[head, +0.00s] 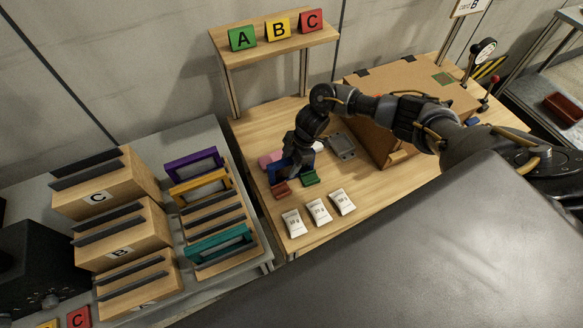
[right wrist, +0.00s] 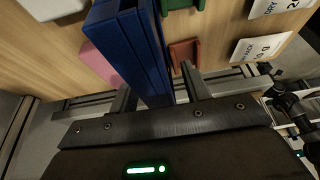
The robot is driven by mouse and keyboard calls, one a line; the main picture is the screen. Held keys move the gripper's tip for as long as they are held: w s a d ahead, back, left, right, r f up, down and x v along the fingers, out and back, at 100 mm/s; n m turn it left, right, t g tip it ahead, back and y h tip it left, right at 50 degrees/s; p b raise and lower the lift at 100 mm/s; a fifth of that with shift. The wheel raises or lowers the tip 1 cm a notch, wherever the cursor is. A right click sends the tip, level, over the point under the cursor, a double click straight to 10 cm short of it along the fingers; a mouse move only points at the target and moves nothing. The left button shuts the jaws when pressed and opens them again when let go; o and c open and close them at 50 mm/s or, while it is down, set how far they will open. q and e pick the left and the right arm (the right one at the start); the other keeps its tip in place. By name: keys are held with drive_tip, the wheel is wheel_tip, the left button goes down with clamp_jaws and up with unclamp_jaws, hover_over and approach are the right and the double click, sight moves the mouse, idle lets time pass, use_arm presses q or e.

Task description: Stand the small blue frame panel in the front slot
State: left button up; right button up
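The blue panel (head: 279,169) is on the wooden table, partly hidden under my right gripper (head: 296,158). In the right wrist view the blue panel (right wrist: 135,55) runs edge-on down between the two fingers of my right gripper (right wrist: 157,88); a narrow gap shows by the right finger, so it looks open around the panel. A slotted wooden rack (head: 213,216) on the grey left table holds a purple frame (head: 193,164), a yellow frame (head: 201,187) and a teal frame (head: 219,242). Empty slots show between yellow and teal. My left gripper is not seen.
Red (head: 281,190) and green (head: 310,178) blocks and a pink piece (head: 268,159) lie close to the panel. White packets (head: 318,211) lie nearer the front edge. Stepped wooden blocks labelled C and B (head: 121,236) stand left of the rack. A signed shelf (head: 275,45) stands behind.

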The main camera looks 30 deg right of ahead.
sight(289, 160)
clamp_jaws()
drive_tip(key=shift+r, duration=0.7)
wheel_tip(289, 160, up, 3)
drive_tip(key=shift+s+f+b, duration=0.15)
drive_tip(key=shift+f+b, duration=0.05)
drive_tip(key=shift+b, duration=0.5)
drive_tip(key=s+d+r+b, duration=0.1)
drive_tip(key=s+r, duration=0.8)
drive_tip(key=s, duration=0.4)
drive_tip(key=shift+s+r+b, duration=0.3)
drive_tip(key=shift+s+b, duration=0.05)
drive_tip(key=shift+b, duration=0.05)
